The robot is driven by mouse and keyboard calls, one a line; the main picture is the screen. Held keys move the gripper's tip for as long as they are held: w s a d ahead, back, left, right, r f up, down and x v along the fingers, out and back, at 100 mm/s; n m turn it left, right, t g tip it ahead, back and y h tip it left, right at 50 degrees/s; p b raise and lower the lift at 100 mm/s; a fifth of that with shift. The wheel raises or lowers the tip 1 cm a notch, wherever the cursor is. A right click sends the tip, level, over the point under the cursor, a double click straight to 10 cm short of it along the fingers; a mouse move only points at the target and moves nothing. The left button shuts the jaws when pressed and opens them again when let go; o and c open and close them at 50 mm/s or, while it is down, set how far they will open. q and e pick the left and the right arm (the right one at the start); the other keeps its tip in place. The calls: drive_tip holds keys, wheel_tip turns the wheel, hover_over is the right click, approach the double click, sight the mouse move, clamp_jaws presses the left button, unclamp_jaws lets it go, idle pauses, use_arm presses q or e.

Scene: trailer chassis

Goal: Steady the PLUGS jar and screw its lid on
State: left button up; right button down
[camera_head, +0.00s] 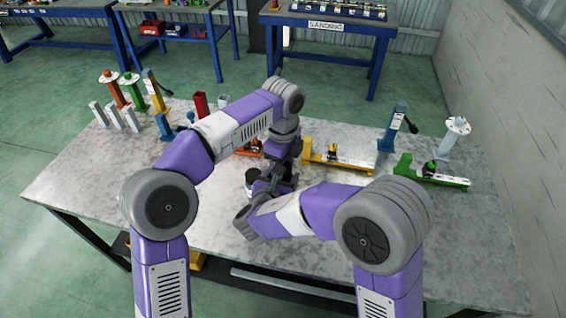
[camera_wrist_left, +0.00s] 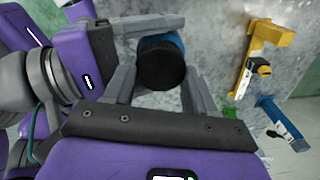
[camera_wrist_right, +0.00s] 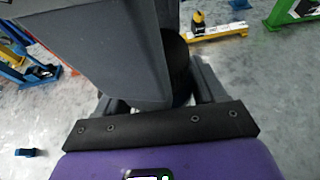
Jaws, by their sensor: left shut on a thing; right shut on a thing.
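A black round lid (camera_wrist_left: 161,64) is between the fingers of my left gripper (camera_wrist_left: 158,88) in the left wrist view, with its top towards the camera. My left gripper is shut on it. A blue part, which seems to be the PLUGS jar (camera_wrist_left: 178,39), shows just behind the lid. My right gripper (camera_wrist_right: 155,95) is shut around a dark upright cylinder (camera_wrist_right: 178,60), apparently the jar; the grey left gripper body covers much of it. No label can be read. In the head view both grippers meet at the table's middle, largely hidden by my arms.
A yellow fixture (camera_head: 340,161) and a green fixture (camera_head: 433,172) lie to the right, with a blue post (camera_head: 392,128) behind. Coloured posts (camera_head: 157,97) and grey blocks (camera_head: 115,116) stand at left. The right front of the table (camera_head: 465,235) is clear.

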idle(0.3)
use_arm(q)
drive_tip(key=o, duration=1)
drive_tip(key=shift+s, duration=0.1)
drive_tip(key=shift+r, duration=2.35)
